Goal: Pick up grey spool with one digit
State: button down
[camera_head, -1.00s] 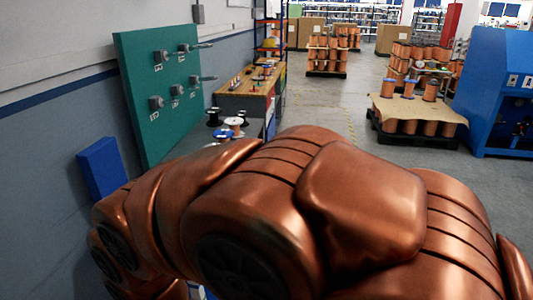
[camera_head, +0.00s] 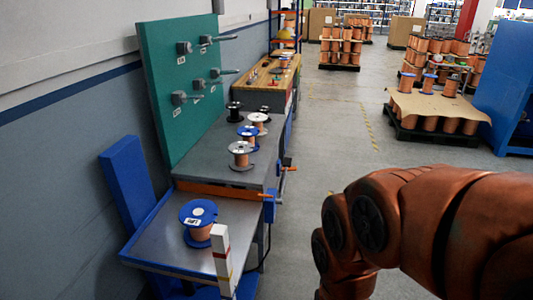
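A grey spool (camera_head: 241,155) with copper-coloured wire stands upright on the dark grey workbench (camera_head: 212,160), near its front end. A pale label shows on its top, too small to read. Right behind it stand a blue-rimmed spool (camera_head: 247,136), a white spool (camera_head: 259,122) and a black spool (camera_head: 234,112). A larger blue spool (camera_head: 198,221) with a label stands on the lower metal tray (camera_head: 165,240) at the front. My copper-coloured arm fills the lower right, apart from the bench. My gripper is out of view.
A green panel (camera_head: 177,110) with several protruding pulleys stands left of the bench. A blue clamp-like fitting with orange handles (camera_head: 270,205) sits at the bench's right edge. Open floor (camera_head: 335,140) lies to the right. A pallet of spools (camera_head: 440,118) stands farther back.

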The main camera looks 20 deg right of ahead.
aim_at(241, 162)
jog(key=k, duration=0.55)
jog(key=z, duration=0.4)
jog(key=i, duration=1.2)
jog(key=u, duration=4.1)
